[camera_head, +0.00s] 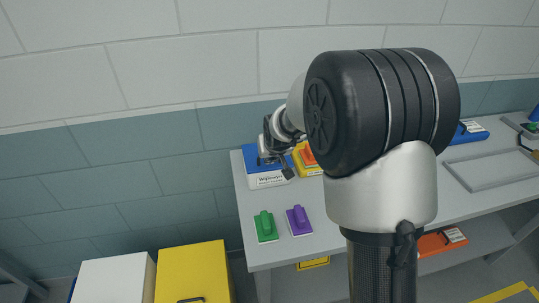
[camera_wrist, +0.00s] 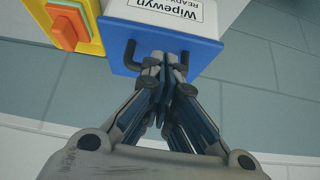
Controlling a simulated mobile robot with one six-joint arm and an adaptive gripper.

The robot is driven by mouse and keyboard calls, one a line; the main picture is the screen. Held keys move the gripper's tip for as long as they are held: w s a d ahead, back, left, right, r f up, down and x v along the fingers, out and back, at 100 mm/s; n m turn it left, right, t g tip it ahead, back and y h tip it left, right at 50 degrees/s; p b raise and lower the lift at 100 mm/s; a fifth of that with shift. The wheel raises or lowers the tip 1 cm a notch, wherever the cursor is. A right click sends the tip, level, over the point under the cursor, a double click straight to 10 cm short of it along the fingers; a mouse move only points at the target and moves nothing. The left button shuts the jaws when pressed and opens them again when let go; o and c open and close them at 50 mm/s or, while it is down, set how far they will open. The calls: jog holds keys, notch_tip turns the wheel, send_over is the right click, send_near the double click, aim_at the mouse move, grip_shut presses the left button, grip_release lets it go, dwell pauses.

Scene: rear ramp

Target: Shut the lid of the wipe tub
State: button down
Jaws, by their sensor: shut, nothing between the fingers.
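The wipe tub (camera_head: 268,182) stands at the left end of the grey bench, with a white labelled front. In the wrist view its white label face (camera_wrist: 185,12) is upside down. Its blue lid (camera_head: 250,158) also shows in the wrist view (camera_wrist: 120,35), with dark handle posts (camera_wrist: 130,52) on either side of my fingers. My gripper (camera_head: 284,168) is at the lid; in the wrist view its fingers (camera_wrist: 165,65) are together with nothing between them. They overlap the lid and hide the middle of the handle. I cannot tell the lid's exact angle, or whether the fingers touch it.
A yellow box with an orange block (camera_head: 307,158) stands right beside the tub. Green (camera_head: 265,226) and purple (camera_head: 299,220) blocks lie in front on the bench (camera_head: 335,240). A grey tray (camera_head: 500,170) lies at the right. My arm hides the bench's middle.

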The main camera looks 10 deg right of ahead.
notch_tip(320, 180, up, 4)
jog(key=p, duration=0.3)
jog(key=s+r+g, duration=0.1)
jog(key=s+r, duration=0.2)
jog(key=s, duration=1)
jog(key=s+r+b, duration=0.1)
jog(key=s+r, duration=0.2)
jog(key=s, duration=0.9)
jog(key=s+r+g, duration=0.1)
jog(key=s+r, duration=0.2)
jog(key=s, duration=1)
jog(key=shift+s+d+r+g+b, duration=0.15)
jog(key=shift+s+r+g+b, duration=0.1)
jog(key=shift+s+g+b, duration=0.1)
